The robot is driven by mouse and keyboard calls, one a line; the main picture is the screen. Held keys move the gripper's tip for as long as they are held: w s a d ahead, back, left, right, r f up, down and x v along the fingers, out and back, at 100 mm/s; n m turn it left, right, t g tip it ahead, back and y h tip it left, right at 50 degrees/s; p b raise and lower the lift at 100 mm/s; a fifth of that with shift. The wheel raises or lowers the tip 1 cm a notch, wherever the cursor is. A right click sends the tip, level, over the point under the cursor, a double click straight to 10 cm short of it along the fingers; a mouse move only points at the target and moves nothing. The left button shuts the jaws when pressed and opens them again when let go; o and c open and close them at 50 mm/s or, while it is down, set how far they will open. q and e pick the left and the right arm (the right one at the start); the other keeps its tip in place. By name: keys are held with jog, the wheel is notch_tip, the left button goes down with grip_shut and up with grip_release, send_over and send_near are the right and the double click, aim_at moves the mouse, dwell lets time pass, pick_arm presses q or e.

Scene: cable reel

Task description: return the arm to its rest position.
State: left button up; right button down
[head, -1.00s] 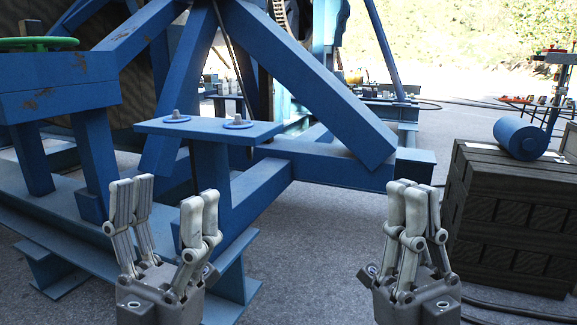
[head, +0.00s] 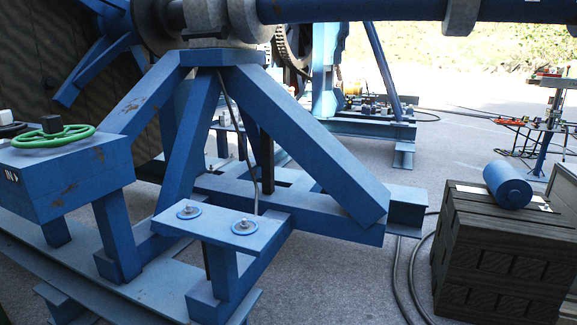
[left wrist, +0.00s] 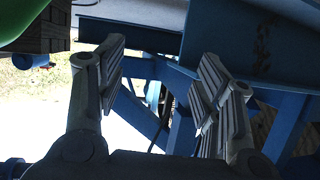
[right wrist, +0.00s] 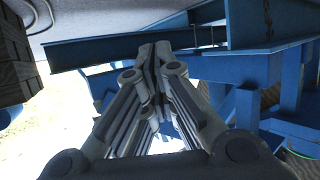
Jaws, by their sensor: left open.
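My left gripper (left wrist: 158,62) shows in the left wrist view. Its two fingers stand well apart, with nothing between them. My right gripper (right wrist: 153,55) shows in the right wrist view. Its fingers meet at the tips, and I see nothing held there. Neither gripper nor arm shows in the head view now. Blue steel beams lie behind the fingers in both wrist views, and I see no contact with them.
A blue stand (head: 270,100) with slanted legs fills the middle. A green handwheel (head: 52,136) is on a blue box at left. A small plate with two bolts (head: 222,226) juts forward. A dark crate (head: 500,255) bearing a blue cylinder (head: 508,184) stands at right.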

pick_arm(q)
jog(key=s+a+f+g+y+p, duration=0.1)
jog(key=s+a+f+g+p, duration=0.2)
jog(key=s, duration=1.1)
jog(key=s+a+f+g+y+p, duration=0.1)
jog(key=s+a+f+g+p, duration=0.2)
jog(key=s+p, duration=0.4)
jog(key=s+a+f+g+y+p, duration=0.1)
jog(key=s+a+f+g+p, duration=0.3)
jog(key=s, duration=1.8)
jog(key=shift+s+f+n+g+p, duration=0.15)
jog(key=shift+f+n+g+p, duration=0.2)
jog(key=shift+f+g, duration=0.65)
pick_arm(e)
jog(key=s+d+f+g+h, duration=0.1)
jog(key=s+d+f+g, duration=0.2)
jog(key=s, duration=1.1)
jog(key=s+d+f+g+h, duration=0.1)
jog(key=s+d+f+g, duration=0.2)
jog(key=s, duration=1.2)
jog(key=s+d+f+g+h, duration=0.1)
jog(key=s+d+f+g, duration=0.3)
jog(key=s, duration=1)
jog(key=shift+s+f+m+g, duration=0.15)
jog(key=shift+f+m+g, duration=0.15)
jog(key=shift+f+g, duration=0.7)
pick_arm(q)
jog(key=shift+r, duration=0.2)
pick_arm(e)
jog(key=shift+r, duration=0.2)
